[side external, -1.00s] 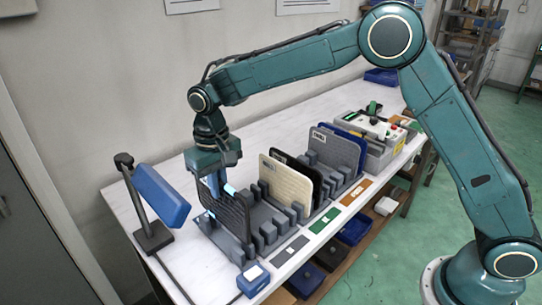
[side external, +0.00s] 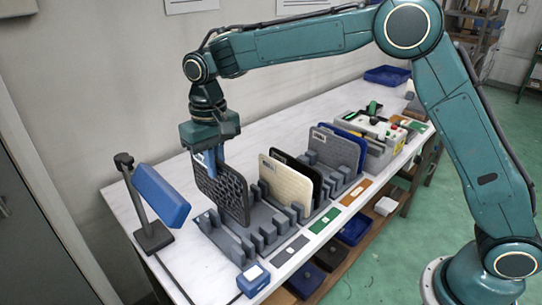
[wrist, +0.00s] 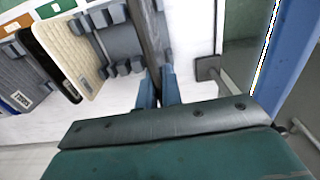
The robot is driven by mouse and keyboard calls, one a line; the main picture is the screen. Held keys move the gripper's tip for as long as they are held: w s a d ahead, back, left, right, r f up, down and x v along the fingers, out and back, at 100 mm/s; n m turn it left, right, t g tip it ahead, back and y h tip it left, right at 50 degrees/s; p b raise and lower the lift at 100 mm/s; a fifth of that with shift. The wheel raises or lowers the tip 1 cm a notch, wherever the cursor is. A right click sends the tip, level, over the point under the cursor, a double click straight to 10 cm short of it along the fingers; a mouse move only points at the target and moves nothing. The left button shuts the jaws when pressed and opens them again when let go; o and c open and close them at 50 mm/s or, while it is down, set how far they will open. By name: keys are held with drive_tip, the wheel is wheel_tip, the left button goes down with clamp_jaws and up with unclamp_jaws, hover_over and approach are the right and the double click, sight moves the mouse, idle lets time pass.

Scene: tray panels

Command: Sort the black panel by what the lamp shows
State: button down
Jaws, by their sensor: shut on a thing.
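My gripper (side external: 208,161) is shut on the upper edge of the black panel (side external: 226,196), which has a textured face. The panel hangs upright, lifted over the nearest grey slotted rack (side external: 222,238); whether its lower edge clears the slots is hard to tell. In the wrist view the panel (wrist: 150,38) shows edge-on between my fingers (wrist: 158,90). A blue rectangular lamp head (side external: 162,197) on a dark stand leans just left of the panel. Its front face is turned away in the side view, so what it shows is hidden there.
A cream panel (side external: 284,184), another dark panel and grey and blue panels (side external: 335,150) stand in racks behind. Grey (side external: 290,249), green (side external: 325,221) and orange (side external: 357,192) cards line the front edge. A small blue box (side external: 252,279) sits at the near corner.

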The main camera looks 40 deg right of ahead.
drive_tip(key=shift+r, duration=1.3)
drive_tip(key=shift+r, duration=0.1)
drive_tip(key=shift+r, duration=0.6)
wheel_tip(320, 180, up, 3)
drive_tip(key=shift+r, duration=0.2)
drive_tip(key=d, duration=3.6)
wheel_tip(320, 180, down, 5)
drive_tip(key=shift+r, duration=0.1)
